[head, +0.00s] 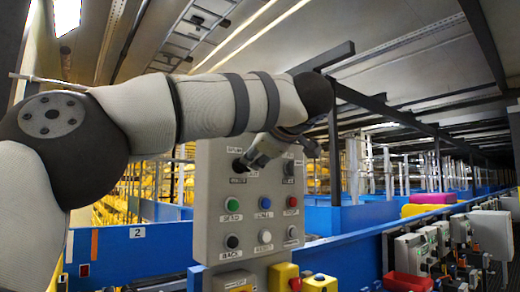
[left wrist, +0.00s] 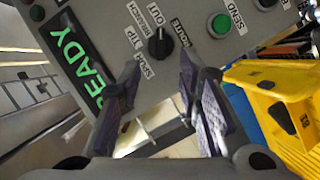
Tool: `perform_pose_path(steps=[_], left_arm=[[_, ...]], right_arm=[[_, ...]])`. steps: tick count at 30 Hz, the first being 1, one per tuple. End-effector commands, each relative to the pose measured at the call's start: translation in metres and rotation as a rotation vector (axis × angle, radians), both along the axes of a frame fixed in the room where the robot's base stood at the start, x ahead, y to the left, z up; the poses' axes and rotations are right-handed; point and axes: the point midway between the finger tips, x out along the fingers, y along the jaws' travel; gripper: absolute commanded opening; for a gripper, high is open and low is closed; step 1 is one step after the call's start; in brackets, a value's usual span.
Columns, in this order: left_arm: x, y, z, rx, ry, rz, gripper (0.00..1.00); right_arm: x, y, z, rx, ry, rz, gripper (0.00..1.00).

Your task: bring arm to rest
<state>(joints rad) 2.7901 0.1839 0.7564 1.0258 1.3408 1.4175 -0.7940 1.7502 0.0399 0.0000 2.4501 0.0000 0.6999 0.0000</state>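My left arm reaches in from the left in the head view, and its gripper (head: 258,156) is in front of the upper part of the grey control panel (head: 208,190). In the left wrist view the two fingers of this gripper (left wrist: 160,66) are apart with nothing between them. A black rotary knob (left wrist: 160,44) labelled ROUTE is on the panel just beyond the fingertips, and it looks clear of them. The knob also shows in the head view (head: 238,166), beside the fingers. My right gripper is not in view.
Below the knob are a green SEND button (head: 232,204) and several other coloured buttons. A green READY display (left wrist: 77,62) shows in the wrist view. Yellow button boxes (head: 320,284) stand below the panel. A red bin (head: 407,282) and grey switch boxes stand at right.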

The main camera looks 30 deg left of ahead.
Motion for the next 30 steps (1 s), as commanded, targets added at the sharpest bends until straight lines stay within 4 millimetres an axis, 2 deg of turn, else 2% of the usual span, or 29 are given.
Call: perform_pose_path(steps=[3, 6, 20, 23, 26, 27, 29, 30], left_arm=[[-0.012, -0.014, 0.003, 0.001, 0.001, 0.0, 0.32], [-0.017, -0.019, 0.005, 0.0, 0.0, 0.001, 0.32], [-0.015, -0.021, 0.001, 0.01, 0.007, 0.0, 0.32], [0.011, -0.025, -0.037, 0.107, 0.055, -0.019, 0.32], [0.052, -0.037, -0.117, 0.29, 0.153, -0.1, 0.32], [0.065, -0.044, -0.156, 0.358, 0.198, -0.152, 0.32], [0.078, -0.053, -0.213, 0.444, 0.27, -0.238, 0.32], [0.082, -0.06, -0.252, 0.489, 0.319, -0.301, 0.32]], right_arm=[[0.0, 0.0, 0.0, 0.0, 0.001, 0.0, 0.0], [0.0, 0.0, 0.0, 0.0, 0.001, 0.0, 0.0], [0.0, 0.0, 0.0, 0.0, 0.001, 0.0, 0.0], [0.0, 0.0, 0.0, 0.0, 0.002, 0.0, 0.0], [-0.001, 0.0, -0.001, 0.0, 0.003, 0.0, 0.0], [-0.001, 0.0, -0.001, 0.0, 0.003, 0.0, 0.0], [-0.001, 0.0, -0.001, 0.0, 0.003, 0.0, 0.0], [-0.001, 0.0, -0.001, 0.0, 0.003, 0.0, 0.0]])
